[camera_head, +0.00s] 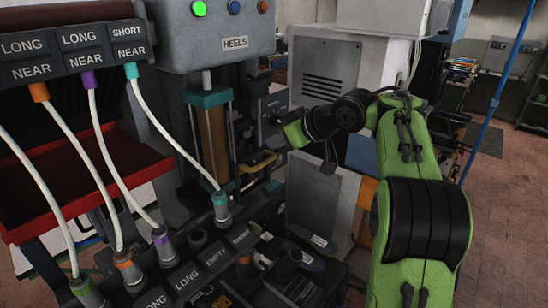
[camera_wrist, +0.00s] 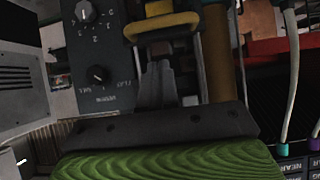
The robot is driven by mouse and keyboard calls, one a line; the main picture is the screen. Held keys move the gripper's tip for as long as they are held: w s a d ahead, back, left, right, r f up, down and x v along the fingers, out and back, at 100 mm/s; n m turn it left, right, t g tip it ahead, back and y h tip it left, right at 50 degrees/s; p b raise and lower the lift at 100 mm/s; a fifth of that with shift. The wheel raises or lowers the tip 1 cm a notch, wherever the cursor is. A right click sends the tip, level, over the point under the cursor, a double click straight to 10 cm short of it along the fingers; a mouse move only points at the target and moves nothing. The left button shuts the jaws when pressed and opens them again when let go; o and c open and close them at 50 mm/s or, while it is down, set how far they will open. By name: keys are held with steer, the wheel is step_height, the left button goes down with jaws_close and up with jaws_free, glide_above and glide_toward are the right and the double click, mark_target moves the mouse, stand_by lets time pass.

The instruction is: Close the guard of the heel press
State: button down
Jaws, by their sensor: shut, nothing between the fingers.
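The heel press (camera_head: 212,45) stands left of centre in the head view, a grey housing marked HEELS above a teal block and a brown column. A yellow bar (camera_head: 258,163), seemingly the guard's handle, sits low beside the column. In the wrist view a yellow looped handle (camera_wrist: 162,26) crosses the top centre, beside the brown column (camera_wrist: 218,60). My gripper (camera_wrist: 157,72) is shut and empty, pointing at the handle from just below it in the picture; I cannot tell whether they touch. In the head view my fingertips are not clear. How far the guard stands open cannot be told.
A dark control box with knobs (camera_wrist: 97,60) is close to the left of my gripper. White hoses (camera_head: 170,135) run from the labelled panel (camera_head: 70,48) to plugs in front of the press. A grey cabinet (camera_head: 325,72) stands behind. Open floor (camera_head: 500,200) lies at right.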

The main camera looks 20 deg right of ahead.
steer(key=f, duration=0.1)
steer(key=f+b, duration=0.1)
steer(key=f, duration=0.1)
steer(key=w+a+f, duration=0.1)
steer(key=shift+f, duration=0.15)
steer(key=shift+a, duration=0.1)
steer(key=shift+b, duration=0.3)
steer(key=b, duration=0.9)
glide_toward(258, 177)
step_height(258, 177, down, 6)
steer(key=a, duration=0.2)
steer(key=shift+a, duration=0.1)
